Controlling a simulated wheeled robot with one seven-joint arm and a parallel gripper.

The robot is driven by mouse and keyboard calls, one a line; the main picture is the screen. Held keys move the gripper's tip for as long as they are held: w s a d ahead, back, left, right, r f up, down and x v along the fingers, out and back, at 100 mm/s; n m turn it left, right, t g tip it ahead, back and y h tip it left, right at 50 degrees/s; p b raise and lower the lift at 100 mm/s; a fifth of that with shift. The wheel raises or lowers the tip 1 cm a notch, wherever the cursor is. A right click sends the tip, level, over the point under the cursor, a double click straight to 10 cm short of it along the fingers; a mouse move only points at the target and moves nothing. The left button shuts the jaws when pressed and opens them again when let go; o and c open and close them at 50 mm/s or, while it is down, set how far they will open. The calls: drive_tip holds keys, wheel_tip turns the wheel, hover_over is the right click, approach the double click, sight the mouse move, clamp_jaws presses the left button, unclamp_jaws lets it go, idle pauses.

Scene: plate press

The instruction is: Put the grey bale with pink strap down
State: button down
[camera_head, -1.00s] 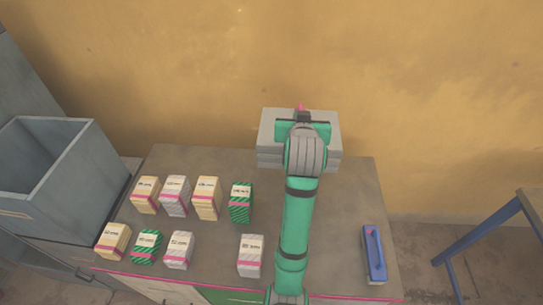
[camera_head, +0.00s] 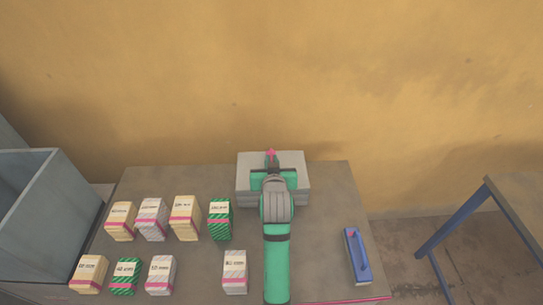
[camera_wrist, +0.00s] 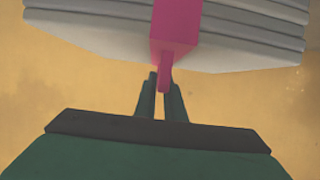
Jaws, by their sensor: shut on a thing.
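The grey bale with pink strap (camera_head: 297,164) is a broad block at the back of the table, in front of the yellow wall. In the wrist view its layered grey body (camera_wrist: 95,28) shows, with the pink strap (camera_wrist: 176,25) and a narrow pink tab hanging from it. My gripper (camera_wrist: 160,82) is shut on that tab, one finger on each side. In the head view my gripper (camera_head: 271,162) and wrist cover the middle of the bale. I cannot tell whether the bale's underside touches the table.
Several small cream, grey and green-striped packs (camera_head: 185,220) stand on the left half of the table (camera_head: 335,205). A blue tool-like block (camera_head: 357,255) lies at the right. A grey bin (camera_head: 35,215) stands at the far left, and a blue-legged table (camera_head: 450,220) at the right.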

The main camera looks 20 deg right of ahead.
drive_tip(key=shift+f, duration=1.15)
drive_tip(key=shift+w, duration=0.1)
drive_tip(key=shift+d+f, duration=0.1)
drive_tip(key=c, duration=1.8)
unclamp_jaws()
drive_tip(key=shift+s+f, duration=0.15)
drive_tip(key=shift+s, duration=0.05)
drive_tip(key=shift+c, duration=0.2)
drive_tip(key=v, duration=1.2)
drive_tip(key=shift+w, duration=0.1)
